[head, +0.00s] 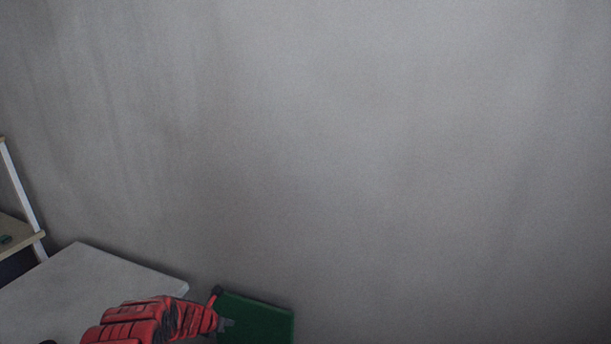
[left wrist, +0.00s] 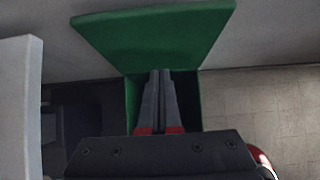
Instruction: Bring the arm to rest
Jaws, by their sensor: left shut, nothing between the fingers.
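My left gripper (head: 228,323) comes in at the bottom of the head view on a red and black arm. In the left wrist view its two dark fingers (left wrist: 160,75) are together with nothing between them. The fingers overlap a green box-like thing (left wrist: 155,35) with a flat, slanted panel at the top and side walls below. The green thing also shows beside the gripper in the head view (head: 262,320). I cannot tell whether the fingers touch it. My right gripper is not in view.
A pale grey tabletop (head: 85,275) lies at the lower left, and a pale slab edge shows in the left wrist view (left wrist: 20,100). A white-framed shelf (head: 22,200) stands at the far left. A plain grey wall (head: 350,150) fills the background. Tiled floor (left wrist: 265,100) shows at right.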

